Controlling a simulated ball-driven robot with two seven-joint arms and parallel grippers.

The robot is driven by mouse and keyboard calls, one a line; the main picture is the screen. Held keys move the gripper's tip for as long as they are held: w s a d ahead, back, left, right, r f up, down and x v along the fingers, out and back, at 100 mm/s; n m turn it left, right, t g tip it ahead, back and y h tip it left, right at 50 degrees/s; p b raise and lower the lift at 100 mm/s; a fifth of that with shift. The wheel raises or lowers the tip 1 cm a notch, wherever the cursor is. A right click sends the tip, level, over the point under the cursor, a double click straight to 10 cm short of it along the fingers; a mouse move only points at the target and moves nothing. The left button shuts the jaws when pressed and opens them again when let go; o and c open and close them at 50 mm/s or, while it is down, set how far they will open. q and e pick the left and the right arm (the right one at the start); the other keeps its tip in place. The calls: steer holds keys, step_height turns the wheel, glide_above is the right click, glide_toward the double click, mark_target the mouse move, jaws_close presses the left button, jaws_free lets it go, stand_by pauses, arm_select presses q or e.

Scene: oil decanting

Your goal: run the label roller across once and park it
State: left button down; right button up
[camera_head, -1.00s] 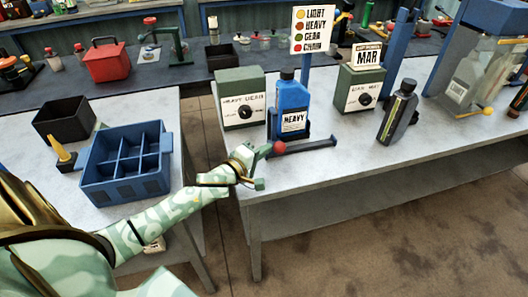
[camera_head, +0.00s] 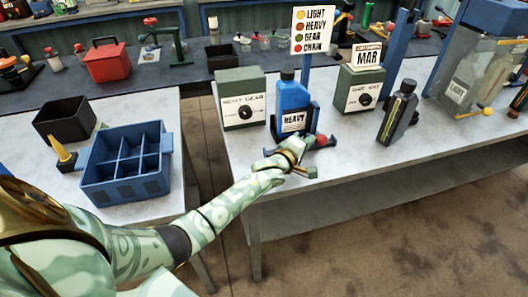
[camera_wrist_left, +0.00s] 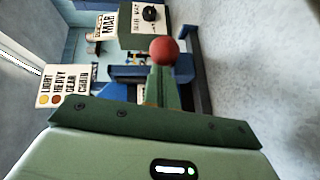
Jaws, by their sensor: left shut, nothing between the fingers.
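The label roller shows as a red ball knob (camera_head: 321,141) near the right end of a dark blue bar (camera_head: 333,143), in front of the blue HEAVY bottle (camera_head: 293,104). My left gripper (camera_head: 308,143) is shut and empty, with its fingertips close to the left of the knob. In the left wrist view the red knob (camera_wrist_left: 164,51) appears just beyond the tips of the shut green fingers (camera_wrist_left: 160,86). Whether they touch it is unclear. My gripper hides part of the bar. My right gripper is not in view.
A dark grey bottle (camera_head: 398,112) stands to the right. A blue divided crate (camera_head: 126,195) sits on the left table, across a gap. The right table's front is clear.

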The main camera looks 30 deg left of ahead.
mark_target(322, 139)
arm_select(q)
steer(key=w+d, duration=0.2)
steer(key=w, duration=0.1)
steer(key=shift+d+f+b, duration=0.1)
steer(key=shift+d+b, duration=0.2)
steer(key=shift+b, duration=0.1)
steer(key=shift+w+d+r, duration=0.1)
steer(key=shift+r, duration=0.15)
steer(key=shift+r, duration=0.1)
